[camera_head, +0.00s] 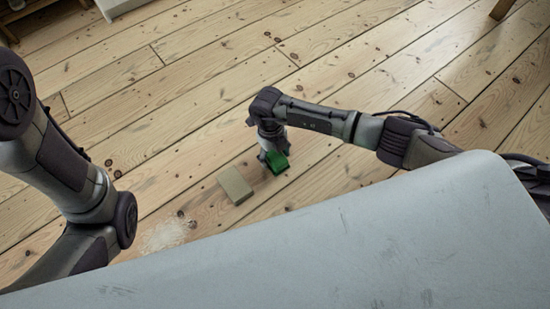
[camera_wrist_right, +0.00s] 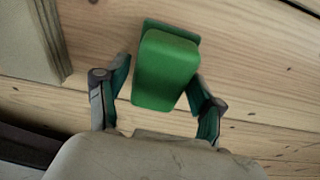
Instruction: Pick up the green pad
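The green pad (camera_head: 277,162) is a small green block at floor level, below my right gripper (camera_head: 270,150) in the head view. In the right wrist view the green pad (camera_wrist_right: 166,72) sits between the two fingers of my right gripper (camera_wrist_right: 160,85). The fingers are spread, one on each side of it, with a narrow gap at the left finger. The right finger looks very close to the pad; I cannot tell if it touches.
A tan block (camera_head: 236,185) lies on the floorboards just left of the pad. A patch of pale powder or dust (camera_head: 165,235) lies further left. White furniture (camera_head: 120,6) and a wooden leg (camera_head: 501,9) stand at the far edge. The boards beyond the gripper are clear.

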